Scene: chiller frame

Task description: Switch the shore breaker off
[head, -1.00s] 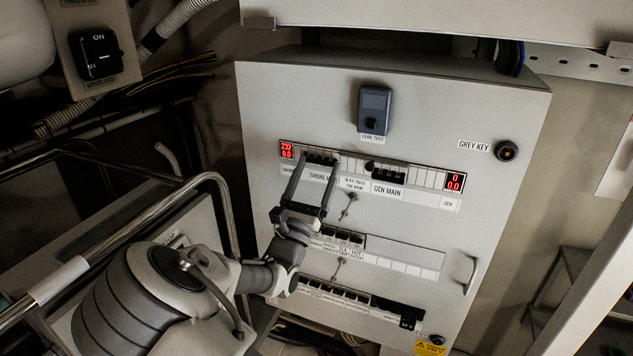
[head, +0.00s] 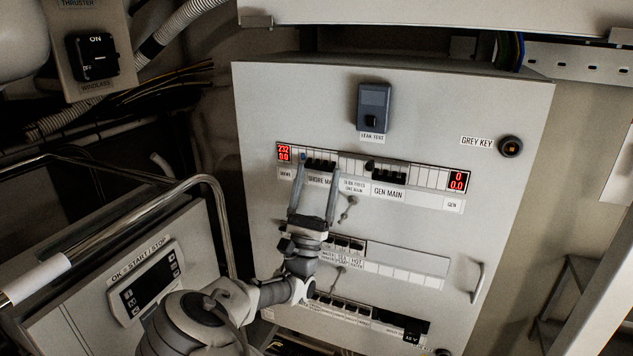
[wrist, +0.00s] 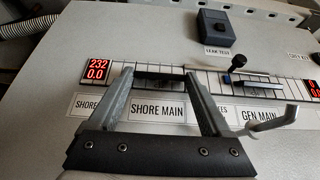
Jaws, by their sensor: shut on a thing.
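The shore breaker (head: 320,163) is a wide black block in the top row of the grey panel, above the SHORE MAIN label. In the wrist view its dark bar (wrist: 160,77) spans the gap between my fingertips. My gripper (head: 318,170) reaches up from below, one finger at each end of the breaker, and is shut on it. The fingers also show in the wrist view (wrist: 160,82), on either side of the SHORE MAIN label (wrist: 158,110). The fingertips partly hide the breaker, and I cannot tell its lever position. The shore display (wrist: 97,69) reads 232 and 0.0.
The GEN MAIN breaker (head: 389,176) and a black knob (wrist: 238,61) are to the right in the same row. More breaker rows lie below, behind my arm. A metal rail (head: 213,190) and a START/STOP box (head: 155,290) stand at the left.

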